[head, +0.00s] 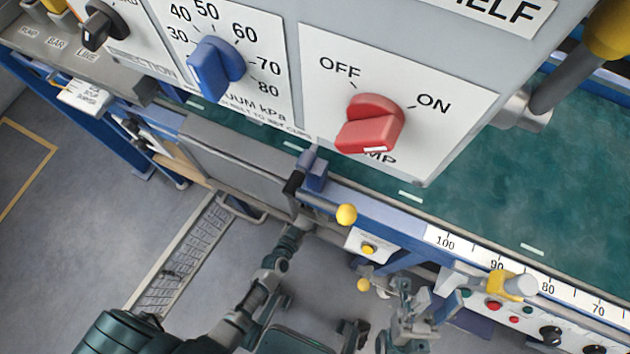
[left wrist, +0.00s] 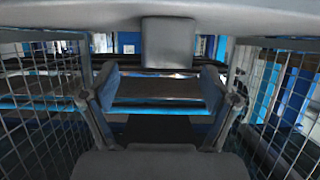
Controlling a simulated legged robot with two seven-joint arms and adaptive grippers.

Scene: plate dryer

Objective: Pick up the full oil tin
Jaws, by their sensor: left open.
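I cannot make out an oil tin in either view. My left gripper (left wrist: 159,78) is open in the left wrist view, its two fingers wide apart with nothing between them. Wire mesh stands on both sides of it, and blue and grey bars lie beyond. In the head view my left arm comes in from the lower left and reaches up towards the machine's front rail. My right gripper (head: 407,318) is at the lower middle, below the rail. Its fingers are too small and cluttered to tell whether they are open or shut.
A grey control box with a blue dial (head: 215,68) and a red switch (head: 370,124) fills the top. A green belt (head: 560,180) runs behind the blue rail with its number scale (head: 545,283). A yellow-knobbed lever (head: 346,214) juts out. Grey floor (head: 100,220) is clear at left.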

